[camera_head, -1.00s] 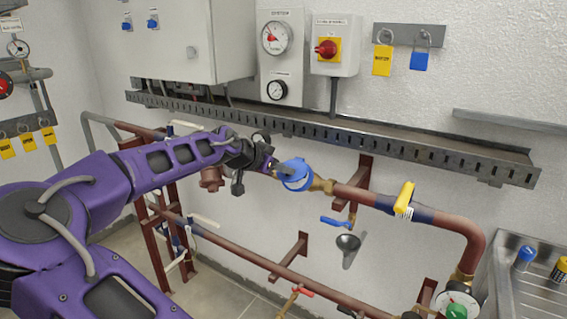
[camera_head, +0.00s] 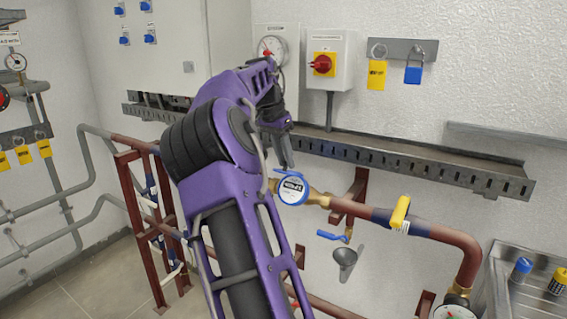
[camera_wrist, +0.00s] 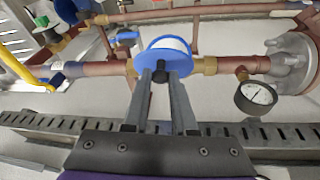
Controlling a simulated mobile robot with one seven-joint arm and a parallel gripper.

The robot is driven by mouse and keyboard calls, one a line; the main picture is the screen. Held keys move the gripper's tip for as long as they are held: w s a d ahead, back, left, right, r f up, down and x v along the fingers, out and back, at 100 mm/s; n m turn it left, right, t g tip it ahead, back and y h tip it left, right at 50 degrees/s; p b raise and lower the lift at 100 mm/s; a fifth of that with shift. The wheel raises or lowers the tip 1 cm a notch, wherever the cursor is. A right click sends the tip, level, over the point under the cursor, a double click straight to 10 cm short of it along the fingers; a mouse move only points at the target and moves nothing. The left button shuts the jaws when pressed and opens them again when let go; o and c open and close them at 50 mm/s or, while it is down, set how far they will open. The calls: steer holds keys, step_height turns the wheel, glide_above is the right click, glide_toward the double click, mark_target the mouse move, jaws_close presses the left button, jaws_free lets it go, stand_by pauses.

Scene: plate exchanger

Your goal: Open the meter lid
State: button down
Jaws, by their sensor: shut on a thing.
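The round blue water meter (camera_head: 292,190) sits on the brown pipe, and its white dial with dark digits shows in the head view. Its blue lid (camera_head: 285,173) stands tilted up at the top edge of the dial, seen nearly edge-on. My gripper (camera_head: 286,163) comes down from above and is shut at the lid. In the wrist view, my gripper's fingertips (camera_wrist: 160,74) meet at the near edge of the blue lid (camera_wrist: 181,68). The exact contact is partly hidden by the fingers.
A slotted cable tray (camera_head: 400,160) runs along the wall just above and behind the meter. A yellow-handled valve (camera_head: 400,212) is to the right on the same pipe. A blue-handled valve (camera_head: 333,236) and a funnel (camera_head: 345,262) hang below. A gauge (camera_wrist: 256,96) shows in the wrist view.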

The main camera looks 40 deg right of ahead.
steer(key=shift+d+r+y, duration=0.1)
steer(key=shift+d+y, duration=0.15)
steer(key=shift+y, duration=0.15)
steer(key=shift+w, duration=0.1)
steer(key=c, duration=0.7)
jaws_free()
steer(key=shift+r, duration=0.1)
